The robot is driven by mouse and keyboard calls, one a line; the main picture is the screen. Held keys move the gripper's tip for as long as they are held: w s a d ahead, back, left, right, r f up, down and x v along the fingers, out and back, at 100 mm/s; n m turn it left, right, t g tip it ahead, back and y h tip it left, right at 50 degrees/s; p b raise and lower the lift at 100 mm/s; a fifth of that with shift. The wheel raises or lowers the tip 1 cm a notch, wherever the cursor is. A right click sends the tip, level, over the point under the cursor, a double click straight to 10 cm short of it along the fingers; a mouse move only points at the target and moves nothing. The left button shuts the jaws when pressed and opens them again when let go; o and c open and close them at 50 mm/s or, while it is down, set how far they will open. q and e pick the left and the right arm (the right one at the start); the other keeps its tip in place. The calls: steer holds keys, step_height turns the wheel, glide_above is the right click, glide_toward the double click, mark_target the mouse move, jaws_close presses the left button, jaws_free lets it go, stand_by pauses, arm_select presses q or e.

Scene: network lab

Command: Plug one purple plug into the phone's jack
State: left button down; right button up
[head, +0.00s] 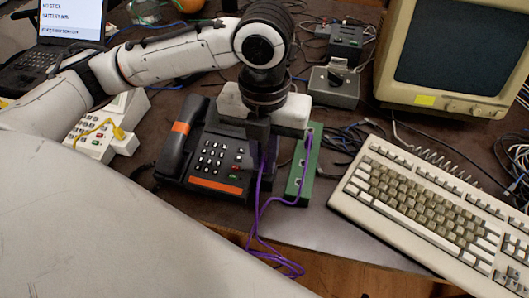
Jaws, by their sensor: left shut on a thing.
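A black desk phone (213,160) with white keys, an orange strip and its handset at the left sits on the dark table. My left gripper (262,158) is over the phone's right side, pointing down, shut on a purple plug that its fingers mostly hide. A purple cable (259,205) hangs from the fingers, loops over the table's front edge and comes back up to a green strip (302,172) with sockets, right of the phone. The phone's jack cannot be made out. My right gripper is not in view.
A beige keyboard (425,205) lies at the right, below a beige monitor (450,50). A grey switch box (334,86) and dark cables lie behind the strip. A cream phone (95,135) and a laptop (68,35) are at the left.

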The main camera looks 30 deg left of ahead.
arm_select(q)
steer(key=shift+f, duration=0.3)
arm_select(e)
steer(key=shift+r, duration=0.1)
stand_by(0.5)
arm_select(q)
steer(key=c, duration=1.7)
jaws_free()
